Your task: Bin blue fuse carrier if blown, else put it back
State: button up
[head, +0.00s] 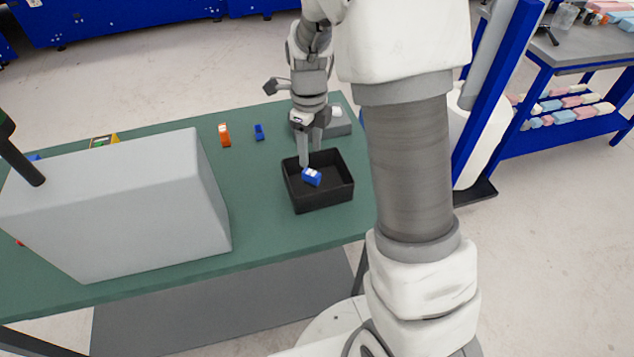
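A blue fuse carrier (311,178) with a pale patch on top lies tilted inside the black bin (326,198). My gripper (310,158) points down over the bin, with its two fingers apart and a narrow gap between them. The carrier shows just below the fingertips and looks separate from them; whether the left finger touches it is hard to tell. I cannot see whether the fuse is blown. Another small blue piece (259,132) stands on the green table, left of my gripper.
An orange piece (224,135) stands on the green table (255,200). A large grey box (120,205) fills the table's left side. A grey block (340,124) lies behind the bin. The table between grey box and bin is clear.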

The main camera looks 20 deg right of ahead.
notch_tip(320, 180, up, 17)
jog(key=shift+r+p, duration=0.2)
jog(key=shift+p, duration=0.1)
dwell(0.5)
dwell(0.3)
jog(key=s+r+n+t, duration=0.1)
jog(key=s+n+t, duration=0.4)
jog(key=s+n, duration=1.6)
jog(key=n, duration=0.6)
jog(key=shift+s+r+t, duration=0.2)
jog(key=shift+r+t, duration=0.1)
jog(key=shift+r, duration=0.05)
